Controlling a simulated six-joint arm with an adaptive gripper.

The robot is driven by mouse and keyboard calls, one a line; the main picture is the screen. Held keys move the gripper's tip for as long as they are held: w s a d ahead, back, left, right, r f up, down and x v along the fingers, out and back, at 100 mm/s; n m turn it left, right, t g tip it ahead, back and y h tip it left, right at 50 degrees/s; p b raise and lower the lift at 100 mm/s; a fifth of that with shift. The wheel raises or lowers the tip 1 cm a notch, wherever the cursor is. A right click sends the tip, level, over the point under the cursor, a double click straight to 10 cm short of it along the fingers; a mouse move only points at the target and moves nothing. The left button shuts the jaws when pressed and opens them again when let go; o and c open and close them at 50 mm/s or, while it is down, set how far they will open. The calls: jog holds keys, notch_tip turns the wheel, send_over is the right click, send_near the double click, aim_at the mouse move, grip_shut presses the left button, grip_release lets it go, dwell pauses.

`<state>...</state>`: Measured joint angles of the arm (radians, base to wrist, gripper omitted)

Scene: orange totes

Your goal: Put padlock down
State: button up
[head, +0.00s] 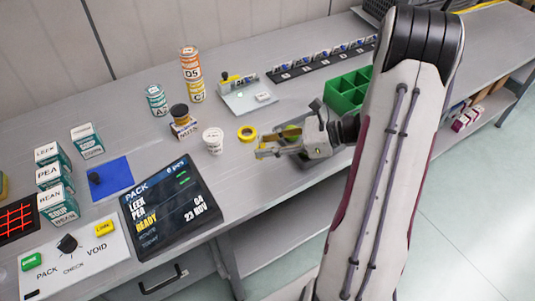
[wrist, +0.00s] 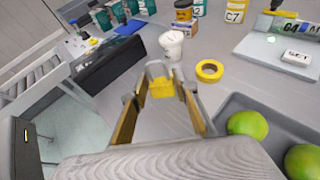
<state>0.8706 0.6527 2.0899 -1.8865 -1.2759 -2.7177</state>
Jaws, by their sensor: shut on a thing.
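The padlock (wrist: 161,88) has a yellow body and a grey shackle. In the wrist view it sits between the fingertips of my gripper (wrist: 160,98), which is shut on it. The shackle points away from the gripper. In the head view my gripper (head: 263,149) is over the grey bench, just in front of a yellow tape ring (head: 247,133). The padlock is hard to tell from the finger pads there. Whether it touches the bench is not clear.
A white tub (wrist: 171,45) stands beyond the padlock, with the tape ring to its right. A grey tray (wrist: 232,104) with green fruit is close on the right. A dark PACK screen (head: 170,210) lies left. Bare bench (head: 235,175) shows between.

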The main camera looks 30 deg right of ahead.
jog(key=shift+f, duration=0.15)
jog(key=shift+f, duration=1.85)
jog(key=shift+f, duration=0.15)
jog(key=o, duration=1.1)
jog(key=shift+d+r, duration=0.15)
jog(key=shift+r, duration=0.1)
jog(key=v, duration=1.1)
jog(key=shift+s+d, duration=0.3)
